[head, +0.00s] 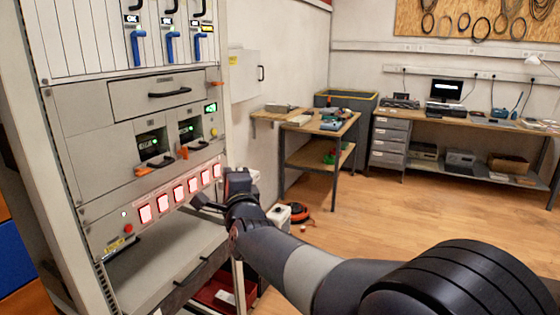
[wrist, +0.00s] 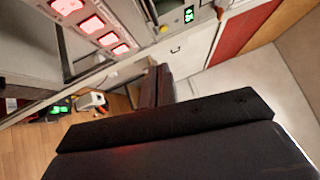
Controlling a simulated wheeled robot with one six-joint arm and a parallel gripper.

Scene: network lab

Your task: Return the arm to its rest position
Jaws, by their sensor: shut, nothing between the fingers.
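My arm reaches from the lower right of the head view toward the equipment rack (head: 96,240). The red-lit buttons also show at the upper left of the wrist view (wrist: 92,24). I cannot tell how small the gap between gripper and panel is.
An open shelf (head: 165,268) lies below the button panel. A small workbench (head: 318,128) and a long desk (head: 460,127) stand farther back. A white and orange item (head: 280,214) is on the floor behind my arm. The wooden floor (head: 400,215) at centre right is clear.

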